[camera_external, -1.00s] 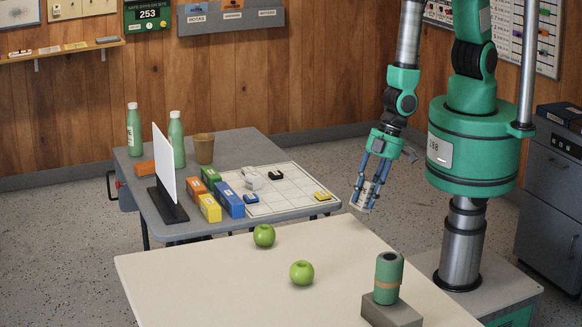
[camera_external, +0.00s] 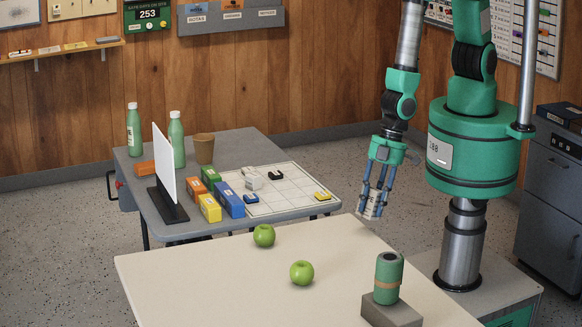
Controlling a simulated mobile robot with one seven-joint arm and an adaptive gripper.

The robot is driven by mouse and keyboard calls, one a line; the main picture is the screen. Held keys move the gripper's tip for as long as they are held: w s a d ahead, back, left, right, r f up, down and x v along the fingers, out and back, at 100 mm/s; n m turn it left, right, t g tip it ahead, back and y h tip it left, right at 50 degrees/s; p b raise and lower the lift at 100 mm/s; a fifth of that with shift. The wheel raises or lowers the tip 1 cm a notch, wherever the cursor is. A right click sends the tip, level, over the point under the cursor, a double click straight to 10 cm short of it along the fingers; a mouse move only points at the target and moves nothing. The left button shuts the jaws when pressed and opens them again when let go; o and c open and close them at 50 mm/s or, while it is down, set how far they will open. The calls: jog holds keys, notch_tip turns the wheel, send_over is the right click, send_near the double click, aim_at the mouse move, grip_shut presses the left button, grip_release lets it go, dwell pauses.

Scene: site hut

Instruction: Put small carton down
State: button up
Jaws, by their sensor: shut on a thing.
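My gripper (camera_external: 377,200) hangs just beyond the far right edge of the cream table (camera_external: 200,278), over the floor gap beside my base. Its blue fingers are shut on a small carton (camera_external: 371,209), pale with dark marks, which shows between and below the fingertips. The carton is held up clear of any surface, slightly tilted. The fingers hide part of it.
The grey table (camera_external: 240,150) behind holds coloured boxes, bottles, a cup, a white panel and a grid board (camera_external: 285,193).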

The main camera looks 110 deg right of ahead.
jog(key=s+a+n+g+h+b, duration=0.1)
jog(key=a+n, duration=0.5)
jog(key=a, duration=0.6)
jog(key=shift+a+r+n+g+b, duration=0.3)
jog(key=shift+g+b, duration=0.2)
jog(key=shift+g, duration=0.7)
jog(key=w+a, duration=0.3)
jog(key=w, duration=0.1)
jog(key=w+a+f+b, duration=0.1)
jog(key=w+a, duration=0.1)
jog(key=w, duration=0.3)
jog(key=w+a+b, duration=0.1)
jog(key=w+a, duration=0.2)
jog(key=w, duration=0.1)
jog(key=shift+w+a+f, duration=0.2)
jog(key=shift+a+f, duration=0.05)
jog(key=shift+a, duration=0.05)
jog(key=shift+f+b, duration=0.7)
jog(key=shift+f, duration=1.1)
jog(key=shift+f, duration=0.1)
